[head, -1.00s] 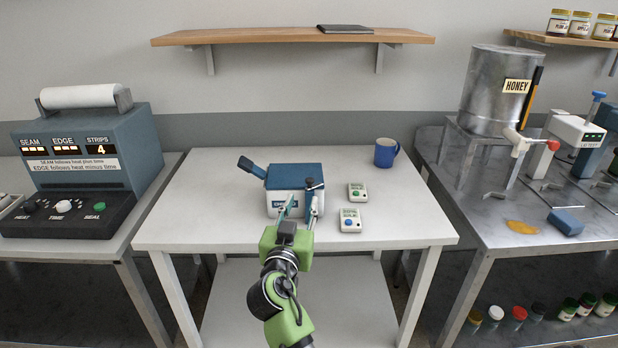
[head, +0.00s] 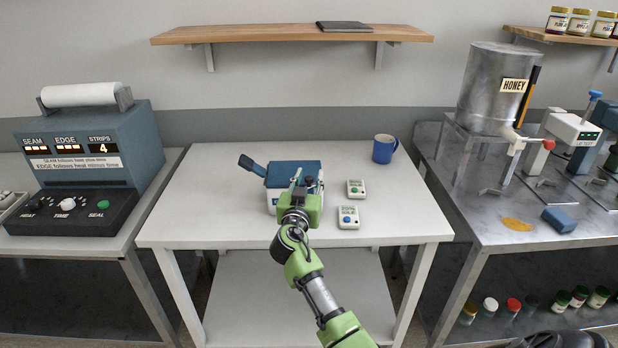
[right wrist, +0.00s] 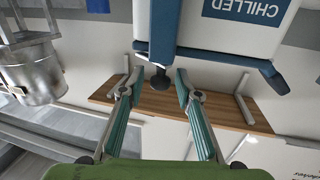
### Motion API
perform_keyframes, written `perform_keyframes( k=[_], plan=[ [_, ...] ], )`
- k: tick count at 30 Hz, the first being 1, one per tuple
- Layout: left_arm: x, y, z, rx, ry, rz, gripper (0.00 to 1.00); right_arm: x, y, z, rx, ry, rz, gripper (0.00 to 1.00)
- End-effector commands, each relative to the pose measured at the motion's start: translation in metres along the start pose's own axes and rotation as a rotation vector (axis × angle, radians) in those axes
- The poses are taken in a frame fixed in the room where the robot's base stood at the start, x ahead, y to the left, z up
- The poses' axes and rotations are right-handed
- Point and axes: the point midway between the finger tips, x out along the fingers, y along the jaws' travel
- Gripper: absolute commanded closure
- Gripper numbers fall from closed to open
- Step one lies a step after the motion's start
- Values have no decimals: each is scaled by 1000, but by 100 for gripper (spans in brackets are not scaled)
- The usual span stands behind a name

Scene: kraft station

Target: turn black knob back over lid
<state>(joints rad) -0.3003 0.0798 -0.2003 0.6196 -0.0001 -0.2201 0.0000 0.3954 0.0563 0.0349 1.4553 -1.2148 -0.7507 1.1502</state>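A white box with a blue lid (head: 292,172) stands on the middle table, and a blue handle (head: 250,165) sticks out at its left. The right wrist view shows the box close up, with a blue label (right wrist: 246,10) reading CHILLED. A black knob (right wrist: 159,79) sits at the end of a dark blue arm (right wrist: 163,35) on the box. My right gripper (head: 308,181) is at the box's front right and hides part of it. In the right wrist view its fingers (right wrist: 160,78) are apart, one on each side of the knob, with visible gaps. My left gripper is not in view.
Two small timers, one with a green button (head: 355,188) and one with a blue button (head: 348,217), lie right of the box. A blue mug (head: 384,149) stands behind them. The left part of the table (head: 195,205) is clear. A wooden shelf (head: 270,36) hangs above.

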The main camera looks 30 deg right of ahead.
Motion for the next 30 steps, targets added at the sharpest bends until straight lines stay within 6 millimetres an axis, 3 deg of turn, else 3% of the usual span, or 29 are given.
perform_keyframes(
  k=[2, 6, 20, 30],
  plan=[
    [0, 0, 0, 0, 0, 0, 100, 0, 0, 0, 0, 0, 0, 69],
    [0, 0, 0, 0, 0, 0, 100, 0, 0, 0, 0, 0, 0, 100],
    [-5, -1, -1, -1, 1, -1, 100, -1, 1, -1, 0, 0, -63, 100],
    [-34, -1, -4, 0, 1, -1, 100, 0, 3, -6, -5, 1, -317, 100]
  ],
)
